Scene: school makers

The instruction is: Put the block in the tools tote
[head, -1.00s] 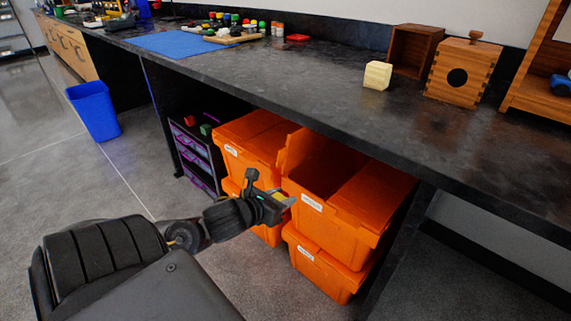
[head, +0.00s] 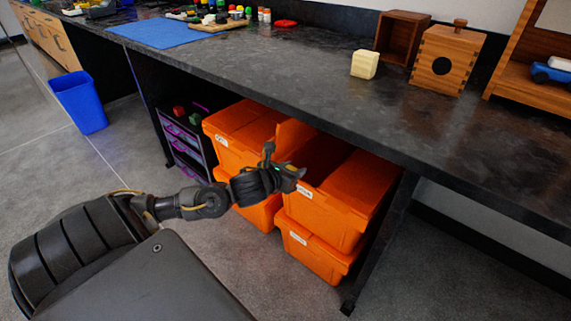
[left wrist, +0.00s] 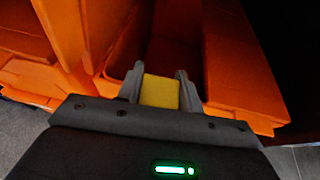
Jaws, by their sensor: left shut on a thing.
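A yellow block (left wrist: 159,91) sits between the fingers of my left gripper (left wrist: 160,88) in the left wrist view. In the head view my left gripper (head: 294,176) is shut on it at the front of the upper right orange tote (head: 345,205). This tote stands open on one side, with a dark inside that also shows ahead of the fingers in the left wrist view (left wrist: 230,65). Its label is too small to read, so I cannot tell which tote is for tools. My right gripper is out of view.
More orange totes (head: 240,128) stand beside and below under the dark counter (head: 300,70). A raised orange flap is near the gripper. A cream block (head: 364,64) and wooden boxes (head: 447,62) are on the counter. A blue bin (head: 80,103) stands left on open floor.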

